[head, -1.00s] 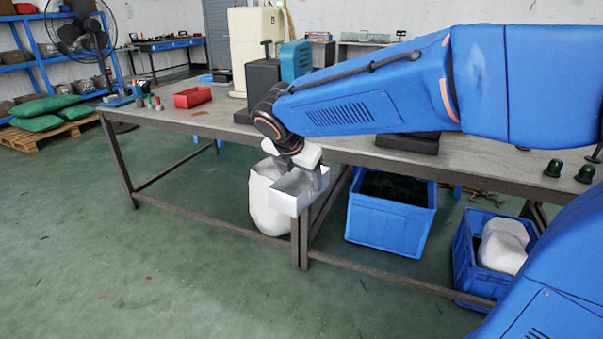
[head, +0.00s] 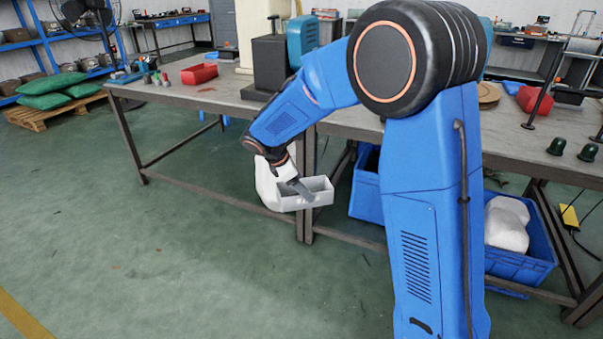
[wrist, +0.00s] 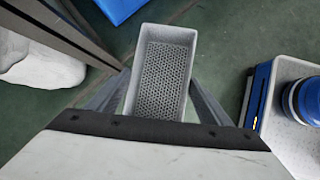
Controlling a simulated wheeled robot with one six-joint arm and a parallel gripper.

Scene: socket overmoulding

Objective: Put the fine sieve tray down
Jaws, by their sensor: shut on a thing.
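The fine sieve tray (head: 318,198) is a small pale rectangular box, held in the air in front of the workbench's front edge and below its top. In the wrist view the tray (wrist: 183,105) shows its open top and a floor with many small holes; it looks empty. My gripper (head: 298,188) is shut on it. In the wrist view the two grey fingers of my gripper (wrist: 156,98) lie along the tray's two long sides. Nothing is under the tray but the green floor, well below.
The workbench (head: 215,95) has free room at its left front, near a red bin (head: 198,74). A dark block-shaped machine (head: 270,62) stands farther right. Blue crates (head: 365,200) stand under the bench.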

